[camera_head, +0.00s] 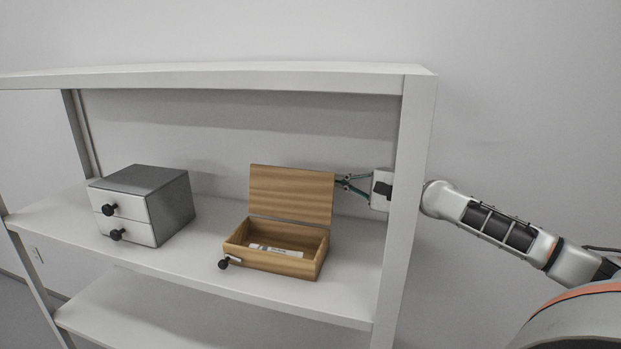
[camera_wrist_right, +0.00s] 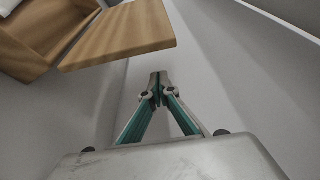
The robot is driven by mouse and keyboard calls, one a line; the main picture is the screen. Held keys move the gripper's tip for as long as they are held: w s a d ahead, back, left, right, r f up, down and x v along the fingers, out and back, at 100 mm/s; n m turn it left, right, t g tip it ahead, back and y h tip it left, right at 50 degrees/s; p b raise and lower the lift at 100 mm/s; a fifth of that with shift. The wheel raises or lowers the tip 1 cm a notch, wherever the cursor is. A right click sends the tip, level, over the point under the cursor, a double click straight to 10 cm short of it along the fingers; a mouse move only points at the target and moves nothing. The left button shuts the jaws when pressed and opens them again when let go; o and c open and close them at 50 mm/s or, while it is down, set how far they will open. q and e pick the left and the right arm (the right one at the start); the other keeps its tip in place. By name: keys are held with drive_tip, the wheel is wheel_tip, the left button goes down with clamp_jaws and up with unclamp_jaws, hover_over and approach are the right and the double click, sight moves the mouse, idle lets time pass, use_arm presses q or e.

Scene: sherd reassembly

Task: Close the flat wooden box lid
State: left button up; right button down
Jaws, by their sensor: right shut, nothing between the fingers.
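The flat wooden box (camera_head: 270,262) sits on the shelf with its lid (camera_head: 291,194) raised about upright at the back edge. A small white item (camera_head: 276,250) lies inside the box. My right gripper (camera_head: 342,182) is at the right edge of the lid, reaching in past the shelf post; its tips overlap or sit behind that edge in the head view. In the right wrist view the right gripper (camera_wrist_right: 158,80) is shut and empty, with the lid (camera_wrist_right: 125,32) above and left of it, seemingly apart. The box (camera_wrist_right: 22,45) shows at top left. My left gripper is not in view.
A grey cabinet (camera_head: 170,198) with two white drawers and black knobs stands left of the box. The white shelf post (camera_head: 403,200) stands close by my right arm. An upper shelf board (camera_head: 220,76) runs above. Free shelf (camera_head: 205,245) lies between cabinet and box.

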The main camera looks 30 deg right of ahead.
sight(310, 178)
drive_tip(key=w+a+p, duration=0.2)
drive_tip(key=a, duration=0.1)
drive_tip(key=w+a+p, duration=0.2)
drive_tip(key=shift+a+r, duration=0.2)
drive_tip(key=shift+a, duration=0.05)
drive_tip(key=shift+s, duration=0.15)
idle(0.4)
idle(0.4)
